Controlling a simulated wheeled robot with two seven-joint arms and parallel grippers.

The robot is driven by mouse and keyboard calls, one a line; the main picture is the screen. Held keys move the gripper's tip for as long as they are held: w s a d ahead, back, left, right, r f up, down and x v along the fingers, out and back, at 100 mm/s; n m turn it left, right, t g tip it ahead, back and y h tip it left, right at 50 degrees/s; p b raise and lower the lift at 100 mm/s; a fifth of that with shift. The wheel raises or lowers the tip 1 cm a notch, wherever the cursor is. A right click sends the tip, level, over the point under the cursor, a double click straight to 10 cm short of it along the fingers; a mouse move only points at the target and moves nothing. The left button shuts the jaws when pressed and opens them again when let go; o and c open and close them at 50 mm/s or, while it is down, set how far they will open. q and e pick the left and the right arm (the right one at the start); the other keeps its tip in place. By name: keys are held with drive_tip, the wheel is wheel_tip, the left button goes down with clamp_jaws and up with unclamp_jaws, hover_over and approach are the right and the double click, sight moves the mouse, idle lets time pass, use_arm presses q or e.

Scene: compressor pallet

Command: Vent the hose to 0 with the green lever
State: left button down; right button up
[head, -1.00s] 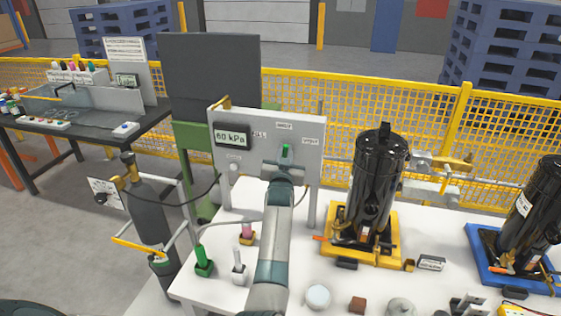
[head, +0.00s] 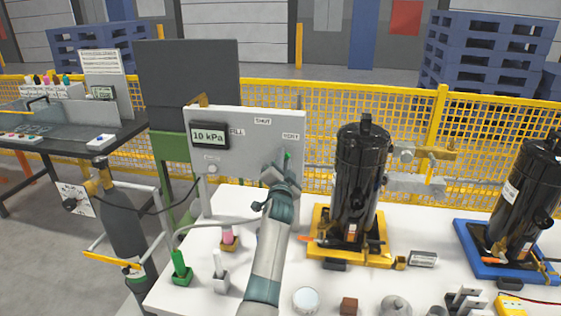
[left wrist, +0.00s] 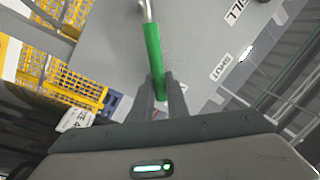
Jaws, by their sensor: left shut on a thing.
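The light grey panel (head: 245,130) stands at the back of the white bench. Its display (head: 209,135) reads 10 kPa. The panel bears the labels FILL, SHUT (head: 263,121) and VENT (head: 290,136). The green lever (head: 288,156) points up toward the VENT label; its lower part is hidden by my gripper. My left gripper (head: 283,169) is shut on it. In the left wrist view the green lever (left wrist: 153,48) runs down between the fingers (left wrist: 161,95), with the SHUT label (left wrist: 220,67) to the right. A grey hose (head: 215,223) curves along the bench left of my arm. My right gripper is out of view.
A black compressor (head: 360,185) stands in a yellow tray (head: 348,260) right of my arm, and another (head: 525,205) on a blue tray farther right. A gas cylinder (head: 123,225) stands at the left. A white round lid (head: 306,300) and small parts lie at the front.

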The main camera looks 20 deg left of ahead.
use_arm(q)
drive_tip(key=shift+f, duration=0.15)
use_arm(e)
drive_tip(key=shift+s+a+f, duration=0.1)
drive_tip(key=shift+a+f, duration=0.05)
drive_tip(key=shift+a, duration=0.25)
use_arm(q)
drive_tip(key=c, duration=1.7)
unclamp_jaws()
drive_tip(key=shift+c, duration=0.2)
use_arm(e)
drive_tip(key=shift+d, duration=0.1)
use_arm(q)
drive_tip(key=shift+d, duration=0.1)
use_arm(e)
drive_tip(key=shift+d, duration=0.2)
